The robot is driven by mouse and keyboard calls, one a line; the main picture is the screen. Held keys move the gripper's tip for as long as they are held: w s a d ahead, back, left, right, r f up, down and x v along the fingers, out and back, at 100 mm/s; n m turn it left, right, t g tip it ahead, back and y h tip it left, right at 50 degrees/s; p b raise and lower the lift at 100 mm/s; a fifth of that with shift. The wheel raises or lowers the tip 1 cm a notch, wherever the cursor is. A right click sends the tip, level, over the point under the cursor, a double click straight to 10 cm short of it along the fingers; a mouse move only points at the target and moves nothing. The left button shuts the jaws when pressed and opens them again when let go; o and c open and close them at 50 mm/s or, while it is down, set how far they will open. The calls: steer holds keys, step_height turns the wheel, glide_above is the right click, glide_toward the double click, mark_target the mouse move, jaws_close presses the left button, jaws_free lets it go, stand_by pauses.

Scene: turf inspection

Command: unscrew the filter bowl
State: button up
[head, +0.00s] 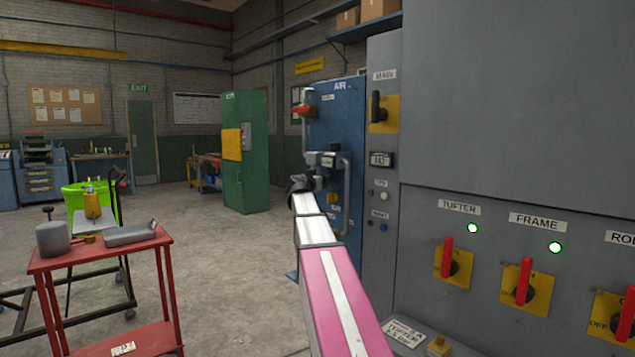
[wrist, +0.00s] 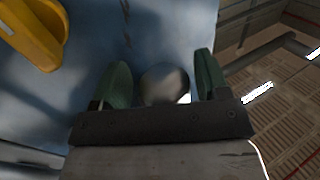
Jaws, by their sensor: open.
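The blue air panel (head: 337,115) stands beyond my arm in the head view, with the filter unit's dark head (head: 322,160) on its pipework. My gripper (head: 300,184) is just below that head, small and dark there. In the wrist view, my gripper (wrist: 160,78) is open, with one green finger on each side of a round, shiny grey end (wrist: 165,84), which looks like the filter bowl. The bowl's lower part is hidden by the gripper body. I cannot tell whether either finger touches it. The bowl cannot be made out clearly in the head view.
A yellow handle (wrist: 35,35) is close on the panel in the wrist view. A red valve handle (head: 303,110) is above the filter. The grey cabinet (head: 384,250) with switches stands close right of my arm. A red cart (head: 105,258) is left; floor between is clear.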

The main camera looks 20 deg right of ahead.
steer(key=shift+r, duration=1.45)
steer(key=c, duration=1)
steer(key=m+g+h, duration=0.3)
steer(key=g, duration=0.1)
steer(key=shift+w+m+g, duration=0.15)
steer(key=shift+m+g, duration=0.15)
steer(key=shift+d+m+g+h, duration=0.1)
steer(key=shift+m+g+h, duration=0.55)
steer(key=shift+g, duration=0.35)
steer(key=shift+s, duration=0.3)
steer(key=shift+m+g, duration=0.25)
steer(key=shift+g, duration=0.05)
